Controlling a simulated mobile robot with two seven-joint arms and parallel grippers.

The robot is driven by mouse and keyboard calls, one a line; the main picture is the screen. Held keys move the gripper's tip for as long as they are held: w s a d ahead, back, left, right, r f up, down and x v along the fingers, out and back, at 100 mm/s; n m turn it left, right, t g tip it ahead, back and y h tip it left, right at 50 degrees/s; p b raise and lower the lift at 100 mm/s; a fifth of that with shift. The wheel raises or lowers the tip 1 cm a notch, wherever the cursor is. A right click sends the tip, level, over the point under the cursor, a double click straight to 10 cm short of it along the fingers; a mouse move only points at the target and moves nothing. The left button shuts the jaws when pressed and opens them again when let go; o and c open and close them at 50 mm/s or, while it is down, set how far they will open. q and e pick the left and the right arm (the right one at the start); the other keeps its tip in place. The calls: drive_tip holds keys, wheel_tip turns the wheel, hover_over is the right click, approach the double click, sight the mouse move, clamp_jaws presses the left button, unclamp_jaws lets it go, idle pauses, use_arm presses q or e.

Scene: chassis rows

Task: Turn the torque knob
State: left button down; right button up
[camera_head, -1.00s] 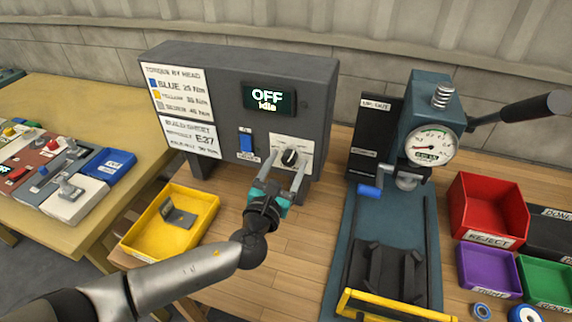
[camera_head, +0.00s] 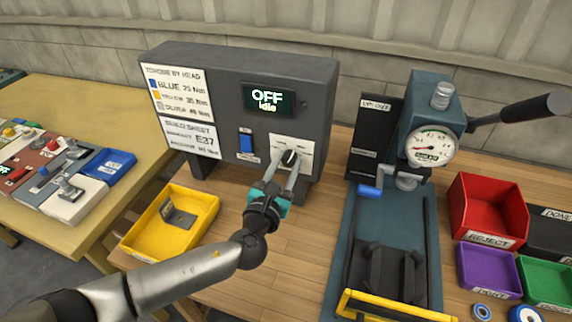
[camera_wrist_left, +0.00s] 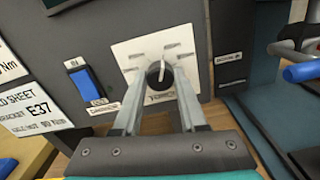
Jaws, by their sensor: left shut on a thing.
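The torque knob (camera_head: 289,158) is a black round knob with a light pointer line, on a white dial plate on the front of the dark grey control box (camera_head: 222,100). In the left wrist view the knob (camera_wrist_left: 159,73) sits between my fingertips, its pointer near upright and leaning slightly right. My left gripper (camera_head: 287,168) is shut on the knob, one finger on each side. The fingers hide part of the plate and its marks. The box's display (camera_head: 269,98) reads OFF, Idle. My right gripper is not in view.
A blue switch (camera_head: 246,142) is left of the knob. A yellow tray (camera_head: 150,243) with a grey bracket stands below left. A teal press (camera_head: 430,110) with a gauge stands right, then red (camera_head: 487,208), purple and green bins.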

use_arm(q)
drive_tip(key=n+b, duration=0.1)
drive_tip(key=n, duration=0.3)
drive_tip(key=shift+f+n+b, duration=0.1)
drive_tip(key=shift+n+b, duration=0.2)
drive_tip(key=shift+b, duration=0.05)
drive_tip(key=n+b, duration=0.1)
drive_tip(key=n, duration=0.4)
drive_tip(key=shift+a, duration=0.1)
drive_tip(key=n+b, duration=0.1)
drive_tip(key=n, duration=0.9)
drive_tip(key=shift+n, duration=0.3)
drive_tip(key=shift+c, duration=2.2)
unclamp_jaws()
